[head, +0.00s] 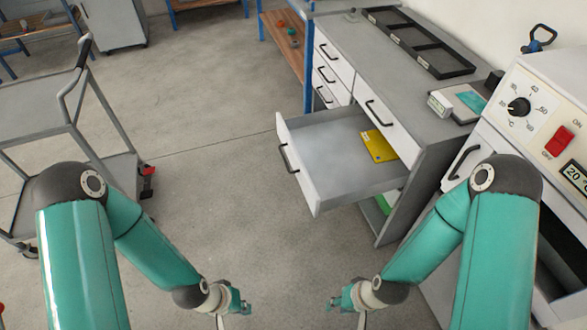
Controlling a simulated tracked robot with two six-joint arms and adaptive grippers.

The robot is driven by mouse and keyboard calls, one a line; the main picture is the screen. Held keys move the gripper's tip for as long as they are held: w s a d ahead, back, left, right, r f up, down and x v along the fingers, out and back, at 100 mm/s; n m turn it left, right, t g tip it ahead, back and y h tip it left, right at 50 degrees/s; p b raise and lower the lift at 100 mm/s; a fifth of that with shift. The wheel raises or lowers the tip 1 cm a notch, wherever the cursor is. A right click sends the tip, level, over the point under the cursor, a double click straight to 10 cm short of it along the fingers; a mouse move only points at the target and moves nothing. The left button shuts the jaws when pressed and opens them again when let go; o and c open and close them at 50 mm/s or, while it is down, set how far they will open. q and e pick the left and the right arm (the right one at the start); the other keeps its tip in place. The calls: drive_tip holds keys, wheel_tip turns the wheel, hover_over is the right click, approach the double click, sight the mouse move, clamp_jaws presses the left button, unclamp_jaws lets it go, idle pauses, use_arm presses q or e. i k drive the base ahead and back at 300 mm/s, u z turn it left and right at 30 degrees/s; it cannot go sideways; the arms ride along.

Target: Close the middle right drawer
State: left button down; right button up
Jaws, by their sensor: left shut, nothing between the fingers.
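The middle right drawer (310,191) is pulled well out of the grey-topped cabinet, below a shut drawer (387,120). Its white front with a dark bar handle (288,158) faces left. A yellow flat item (379,146) lies inside it. My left gripper (240,306) is low in the picture, nearer to me than the drawer and apart from it; it is shut and empty. My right gripper (341,303) is also low, to the right of the left one and apart from the drawer. Its fingers are too small to read.
A grey trolley (38,100) stands at the left. An oven-like machine with a dial (518,107) stands at the right. The cabinet top holds a black divided tray (420,42) and a small scale-like device (458,103). The floor left of the drawer is clear.

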sight(333, 166)
drive_tip(key=u, duration=0.05)
drive_tip(key=i, duration=0.95)
drive_tip(key=z, duration=0.05)
